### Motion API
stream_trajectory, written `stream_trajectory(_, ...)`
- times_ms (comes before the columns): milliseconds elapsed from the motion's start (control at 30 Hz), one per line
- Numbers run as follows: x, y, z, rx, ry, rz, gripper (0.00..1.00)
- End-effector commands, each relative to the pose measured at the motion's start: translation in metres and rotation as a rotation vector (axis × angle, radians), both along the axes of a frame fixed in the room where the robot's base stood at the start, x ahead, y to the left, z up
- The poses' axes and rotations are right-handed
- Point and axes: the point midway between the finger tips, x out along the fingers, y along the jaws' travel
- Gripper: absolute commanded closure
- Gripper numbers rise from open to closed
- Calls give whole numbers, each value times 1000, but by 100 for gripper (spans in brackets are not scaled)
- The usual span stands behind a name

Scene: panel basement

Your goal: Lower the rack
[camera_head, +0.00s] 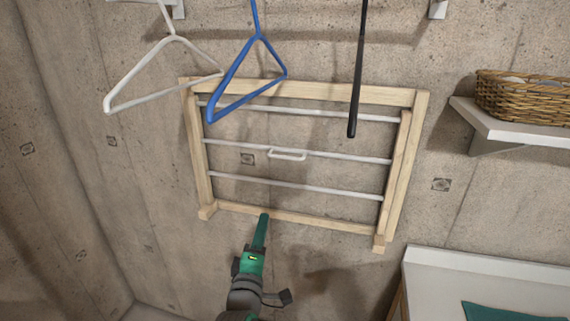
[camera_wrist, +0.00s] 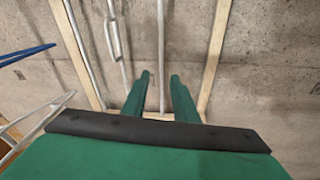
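The rack (camera_head: 416,130) is a light wooden frame on the concrete wall, with several pale metal bars across it. It stands nearly flat against the wall. A small white handle (camera_head: 288,154) sits on the middle bar. My green gripper (camera_head: 264,218) is in front of the rack's lower wooden rail, left of its middle and below the handle. In the wrist view the two green fingers (camera_wrist: 162,85) are apart with nothing held between them. The handle also shows in the wrist view (camera_wrist: 114,38), up and left of the fingers. I cannot tell whether the fingers touch the rack.
A white hanger (camera_head: 150,75) and a blue hanger (camera_head: 240,75) hang in front of the rack's upper left. A dark rod (camera_head: 357,75) hangs at its upper right. A shelf (camera_head: 515,133) with a wicker basket (camera_head: 525,97) is at right. A white-topped surface (camera_head: 430,280) stands at lower right.

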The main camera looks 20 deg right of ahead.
Motion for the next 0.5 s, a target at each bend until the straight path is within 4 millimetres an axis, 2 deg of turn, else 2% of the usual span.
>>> stream_trajectory(33,7,-7,25,-31,-8,-26,74)
stream_trajectory(200,19,-28,81,-113,1,-111,74)
stream_trajectory(333,21,-39,107,-147,7,-154,74)
stream_trajectory(500,25,-46,120,-164,13,-175,74)
